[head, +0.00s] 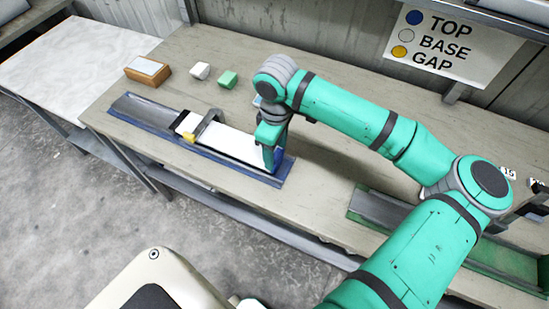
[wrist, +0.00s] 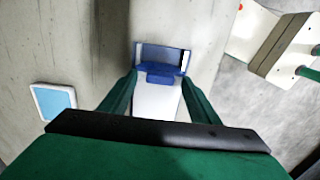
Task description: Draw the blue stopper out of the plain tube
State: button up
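The plain tube (head: 232,143) is a white length lying in a blue cradle (head: 140,112) on the bench; it also shows between my fingers in the wrist view (wrist: 157,102). The blue stopper (wrist: 160,72) sits at the tube's far end in the wrist view, near the cradle's end. In the head view my arm hides it. My gripper (head: 271,160) points down over the cradle's right end. In the wrist view its two green fingers (wrist: 160,76) are apart, one on each side of the tube and stopper. Whether they touch either is unclear.
A grey bar (head: 207,122) crosses the tube, with a yellow piece (head: 190,137) by its left end. Behind stand a wooden box (head: 147,70), a white block (head: 200,71) and a green block (head: 228,79). A light-blue-topped tile (wrist: 56,102) lies beside the cradle. A green cradle (head: 500,254) is at right.

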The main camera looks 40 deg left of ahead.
jog(key=c, duration=1.3)
jog(key=shift+w+d, duration=0.35)
jog(key=shift+d, duration=0.5)
jog(key=shift+s, duration=0.1)
jog(key=shift+d, duration=0.5)
jog(key=shift+w+d, duration=0.25)
jog(key=shift+d, duration=0.25)
jog(key=shift+w+d, duration=0.2)
jog(key=shift+d, duration=0.3)
jog(key=shift+d, duration=0.25)
jog(key=shift+s, duration=0.1)
